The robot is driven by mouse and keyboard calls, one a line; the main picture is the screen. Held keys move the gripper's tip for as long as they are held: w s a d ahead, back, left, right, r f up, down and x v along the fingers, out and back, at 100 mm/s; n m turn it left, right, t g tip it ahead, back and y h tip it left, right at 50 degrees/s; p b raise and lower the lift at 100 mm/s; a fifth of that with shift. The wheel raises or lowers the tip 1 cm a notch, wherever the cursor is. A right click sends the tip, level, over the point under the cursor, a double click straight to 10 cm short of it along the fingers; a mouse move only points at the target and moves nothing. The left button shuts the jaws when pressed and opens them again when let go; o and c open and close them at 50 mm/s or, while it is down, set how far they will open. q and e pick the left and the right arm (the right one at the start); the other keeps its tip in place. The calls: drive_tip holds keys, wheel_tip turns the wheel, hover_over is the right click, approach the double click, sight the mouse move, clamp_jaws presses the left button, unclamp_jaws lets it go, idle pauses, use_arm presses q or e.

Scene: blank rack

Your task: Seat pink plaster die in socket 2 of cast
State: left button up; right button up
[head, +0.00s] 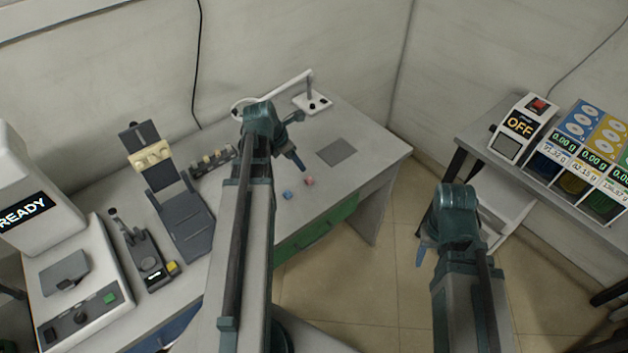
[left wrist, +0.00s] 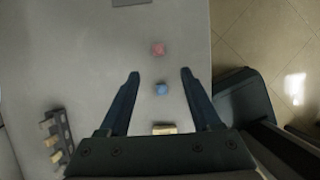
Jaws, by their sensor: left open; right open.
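The pink die (head: 309,181) lies on the bench, and it also shows in the left wrist view (left wrist: 158,48), beyond my fingertips. A small blue die (head: 287,195) lies near it; in the left wrist view the blue die (left wrist: 162,89) appears between my open fingers. My left gripper (left wrist: 160,74) is open and empty above the bench; its fingers also show in the head view (head: 298,161). My right gripper (head: 420,255) hangs away from the bench, over the floor, its fingers partly hidden. A cream cast (head: 151,155) sits on a dark stand; its sockets are too small to make out.
A dark rack (head: 213,161) holds several tan blocks. A tan block (left wrist: 164,129) lies close to my left gripper's palm. A grey square pad (head: 337,152) lies right of the dies. A lamp (head: 312,103) stands behind. A READY machine (head: 25,210) is at left.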

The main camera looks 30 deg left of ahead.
use_arm(q)
drive_tip(key=b, duration=0.7)
hover_over(307, 179)
drive_tip(key=s, duration=0.2)
wheel_tip(307, 179, down, 8)
drive_tip(key=shift+r, duration=0.1)
drive_tip(key=shift+b, duration=0.3)
drive_tip(key=b+x, duration=0.4)
drive_tip(key=x, duration=0.1)
drive_tip(key=shift+a+b, duration=0.3)
drive_tip(key=shift+b, duration=0.1)
clamp_jaws()
